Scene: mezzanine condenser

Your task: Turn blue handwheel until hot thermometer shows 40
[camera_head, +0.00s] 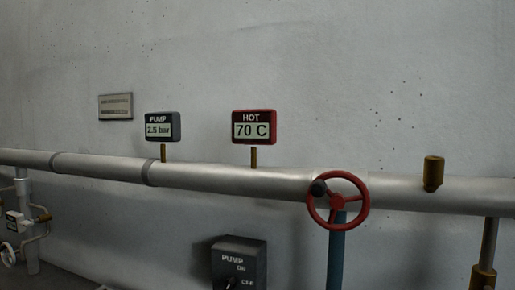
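The hot thermometer (254,127) is a red box on a short brass stem on the horizontal pipe; it reads 70 C. A red handwheel (361,193) with a dark knob (318,188) at its upper left sits in front of the pipe, right of the thermometer. A blue pipe (336,257) runs down below this wheel. I see no handwheel with a blue rim in this view. Neither of my grippers shows.
A pump gauge (162,127) reads 2.5 bar. A dark pump switch box (239,263) is below. A small pale wheel (8,254) is at far left. A brass fitting (433,173) stands at right.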

